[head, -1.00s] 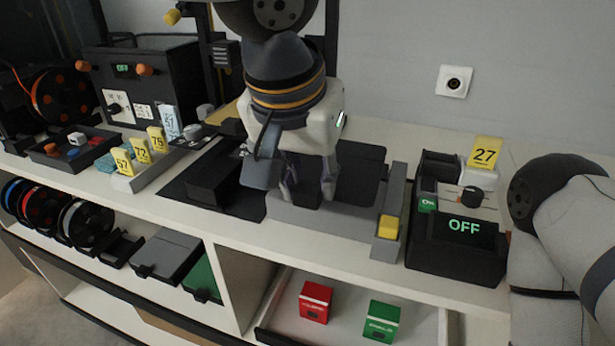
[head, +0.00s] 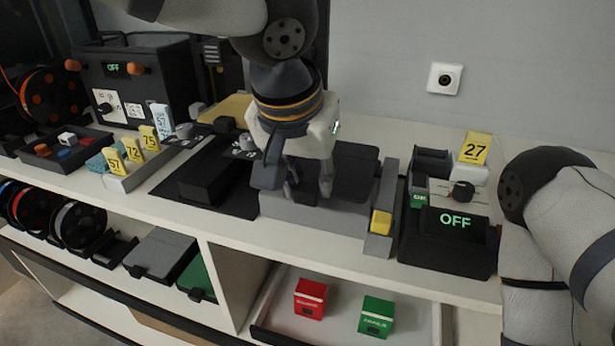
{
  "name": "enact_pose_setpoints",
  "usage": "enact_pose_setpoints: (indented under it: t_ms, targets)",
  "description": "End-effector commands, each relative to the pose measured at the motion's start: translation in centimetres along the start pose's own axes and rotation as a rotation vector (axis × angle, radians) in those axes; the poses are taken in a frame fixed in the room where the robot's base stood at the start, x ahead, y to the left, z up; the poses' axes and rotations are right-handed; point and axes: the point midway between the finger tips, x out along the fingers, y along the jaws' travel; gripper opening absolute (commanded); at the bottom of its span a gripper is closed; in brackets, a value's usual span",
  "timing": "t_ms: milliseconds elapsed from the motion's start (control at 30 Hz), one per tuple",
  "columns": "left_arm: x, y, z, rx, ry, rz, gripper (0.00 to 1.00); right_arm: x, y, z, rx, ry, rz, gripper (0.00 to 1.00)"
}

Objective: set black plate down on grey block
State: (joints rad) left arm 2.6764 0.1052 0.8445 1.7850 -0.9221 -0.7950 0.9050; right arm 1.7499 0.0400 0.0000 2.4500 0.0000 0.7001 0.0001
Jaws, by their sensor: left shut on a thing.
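The black plate (head: 356,170) is a flat dark panel behind and to the right of my left gripper (head: 310,193), partly hidden by its fingers. My left gripper points down and is shut on the plate. The grey block (head: 335,221) is a long, low piece on the white worktop, just below the fingertips, with an upright grey bar at its right end. The plate appears at or just above the block; I cannot tell whether they touch. My right gripper is out of view; only my right arm shows at the right.
A yellow block (head: 381,222) sits on the grey bar. Right of it stands a black device (head: 447,250) reading OFF, with a yellow tag 27 (head: 475,148). A black tray-like unit (head: 205,176) lies left of the grey block. Below, an open drawer holds red (head: 310,298) and green (head: 376,316) boxes.

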Motion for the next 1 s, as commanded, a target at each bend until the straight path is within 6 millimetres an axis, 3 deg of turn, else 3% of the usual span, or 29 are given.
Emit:
enact_pose_setpoints:
  t_ms: [900,933,1000]
  targets:
    - [2.1,0.0,0.9,0.0,0.001,0.0,0.0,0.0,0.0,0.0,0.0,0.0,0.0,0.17]
    - [2.1,0.0,0.9,0.0,0.001,0.0,0.32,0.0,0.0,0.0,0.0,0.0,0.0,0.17]
    - [2.1,0.0,0.9,0.0,0.001,0.0,0.48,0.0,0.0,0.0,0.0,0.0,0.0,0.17]
